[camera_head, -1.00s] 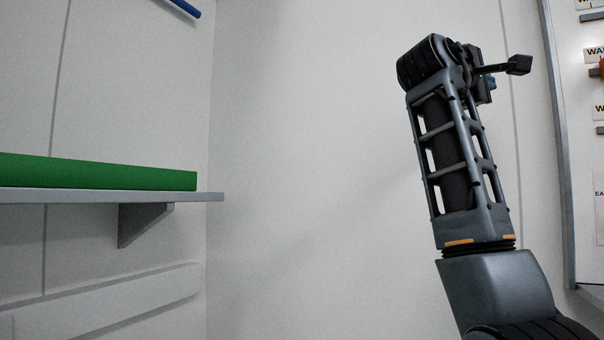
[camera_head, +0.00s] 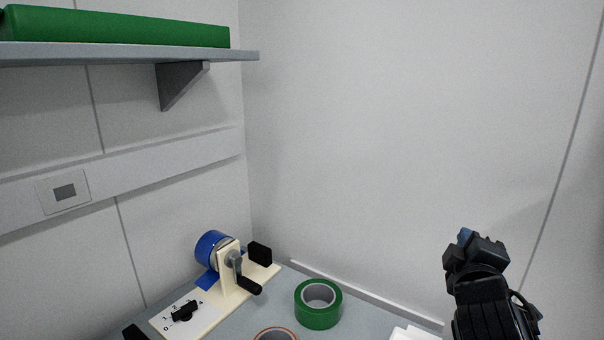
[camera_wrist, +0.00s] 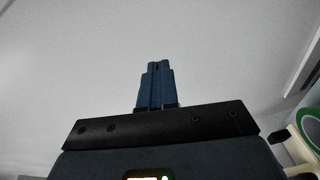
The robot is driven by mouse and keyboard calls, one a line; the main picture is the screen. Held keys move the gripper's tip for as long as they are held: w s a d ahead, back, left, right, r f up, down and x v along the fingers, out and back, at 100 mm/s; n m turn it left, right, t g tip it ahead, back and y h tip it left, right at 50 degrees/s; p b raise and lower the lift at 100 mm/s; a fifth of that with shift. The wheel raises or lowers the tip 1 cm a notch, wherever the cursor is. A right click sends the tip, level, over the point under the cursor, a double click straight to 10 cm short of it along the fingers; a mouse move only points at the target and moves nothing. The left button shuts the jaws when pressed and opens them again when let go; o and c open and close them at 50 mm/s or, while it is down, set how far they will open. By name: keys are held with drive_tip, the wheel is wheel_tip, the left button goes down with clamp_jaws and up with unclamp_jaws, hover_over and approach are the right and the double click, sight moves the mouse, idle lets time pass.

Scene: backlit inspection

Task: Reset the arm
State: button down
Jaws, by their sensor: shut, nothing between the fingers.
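My gripper (camera_head: 467,238) shows at the lower right of the head view, dark with a bit of blue at its top. My dark wrist is below it, cut off by the bottom edge. In the wrist view my gripper (camera_wrist: 156,68) has its two blue fingers together, with nothing between them. Behind the fingers is plain pale wall.
A worktop (camera_head: 368,318) fills the bottom of the head view. On it are a cream board with crank and blue roll (camera_head: 213,248), a green tape roll (camera_head: 319,305) and a partly cut-off copper-coloured ring (camera_head: 275,334). A shelf (camera_head: 130,53) holds a long green item (camera_head: 120,27).

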drive_tip(key=s+a+f+m+y, duration=0.1)
drive_tip(key=s+a+f+y, duration=0.1)
drive_tip(key=s+f, duration=0.55)
drive_tip(key=s+a+f+m+y, duration=0.15)
drive_tip(key=s+f, duration=0.25)
drive_tip(key=s, duration=0.6)
drive_tip(key=s+a+f+m+y, duration=0.1)
drive_tip(key=s+a+f+y, duration=0.15)
drive_tip(key=s+f, duration=0.4)
drive_tip(key=s+a+r+m+g, duration=0.1)
drive_tip(key=s+r+m, duration=0.2)
drive_tip(key=s, duration=0.9)
drive_tip(key=s+a+r+m, duration=0.1)
drive_tip(key=s+r+m, duration=0.3)
drive_tip(key=s, duration=0.9)
drive_tip(key=shift+s+r+g+y, duration=0.15)
drive_tip(key=shift+g+y, duration=0.15)
drive_tip(key=shift+g, duration=0.1)
